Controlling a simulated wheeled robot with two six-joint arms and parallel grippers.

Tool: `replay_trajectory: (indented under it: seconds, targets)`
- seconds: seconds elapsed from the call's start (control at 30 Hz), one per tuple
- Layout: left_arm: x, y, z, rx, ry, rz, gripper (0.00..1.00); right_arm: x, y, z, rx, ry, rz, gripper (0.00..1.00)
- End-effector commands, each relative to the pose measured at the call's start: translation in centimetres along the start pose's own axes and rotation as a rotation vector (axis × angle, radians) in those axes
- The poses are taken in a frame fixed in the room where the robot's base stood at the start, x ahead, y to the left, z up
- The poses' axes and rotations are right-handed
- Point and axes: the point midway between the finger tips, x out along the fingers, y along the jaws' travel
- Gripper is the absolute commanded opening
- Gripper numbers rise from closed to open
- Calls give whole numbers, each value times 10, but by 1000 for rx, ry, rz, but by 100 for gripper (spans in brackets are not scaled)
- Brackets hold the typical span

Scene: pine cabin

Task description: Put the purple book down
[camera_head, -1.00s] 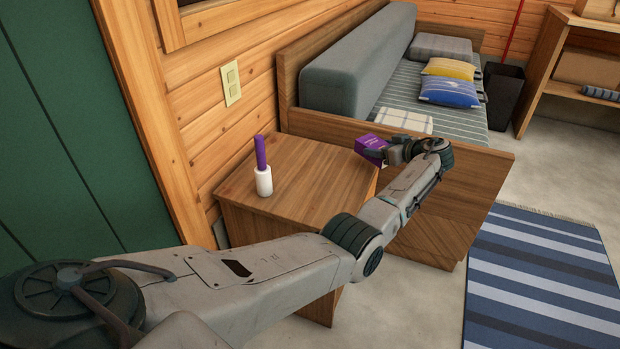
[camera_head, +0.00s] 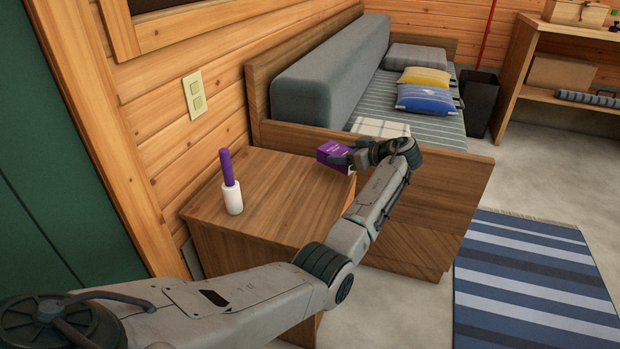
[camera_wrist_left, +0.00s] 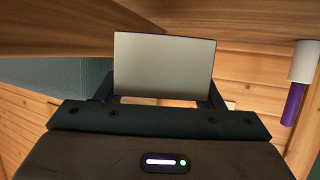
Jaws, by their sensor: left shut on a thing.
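The purple book (camera_head: 331,154) is held at the far right corner of the wooden side table (camera_head: 262,185). My left gripper (camera_head: 346,158) is shut on it, with the arm reaching in from the left. In the left wrist view a pale, flat face of the book (camera_wrist_left: 164,66) shows between the fingers. I cannot tell whether the book touches the tabletop. My right gripper is not in view.
A white holder with a purple stick (camera_head: 232,195) stands on the table's left part. The middle of the tabletop is clear. A grey daybed (camera_head: 335,75) with cushions stands behind the table, and a striped rug (camera_head: 535,285) lies at the right.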

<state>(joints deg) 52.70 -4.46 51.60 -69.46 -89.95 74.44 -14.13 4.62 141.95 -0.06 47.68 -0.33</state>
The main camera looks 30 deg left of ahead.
Motion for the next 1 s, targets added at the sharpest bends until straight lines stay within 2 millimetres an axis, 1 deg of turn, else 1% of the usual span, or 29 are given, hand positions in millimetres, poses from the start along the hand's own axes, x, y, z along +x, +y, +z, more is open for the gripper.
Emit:
replay_trajectory:
  seconds: [0.03, 0.17, 0.4, 0.5, 0.6, 0.73, 0.9, 1.0]
  targets:
    - [3, -9, 0, -3, 1, -1, 34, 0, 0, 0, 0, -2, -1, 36]
    - [10, -31, -1, -3, 2, 0, 34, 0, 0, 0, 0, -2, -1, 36]
    - [25, -76, -2, -3, 2, -1, 34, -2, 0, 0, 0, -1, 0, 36]
    - [30, -92, -2, -2, 2, 0, 34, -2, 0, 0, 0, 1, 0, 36]
    - [32, -100, -3, -2, 2, 1, 34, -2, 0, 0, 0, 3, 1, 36]
    - [35, -104, 1, 0, 2, 0, 34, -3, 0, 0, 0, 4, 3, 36]
    - [44, -104, 23, 1, 1, 0, 34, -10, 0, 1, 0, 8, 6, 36]
    - [47, -103, 30, 1, 1, 0, 34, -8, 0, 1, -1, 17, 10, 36]
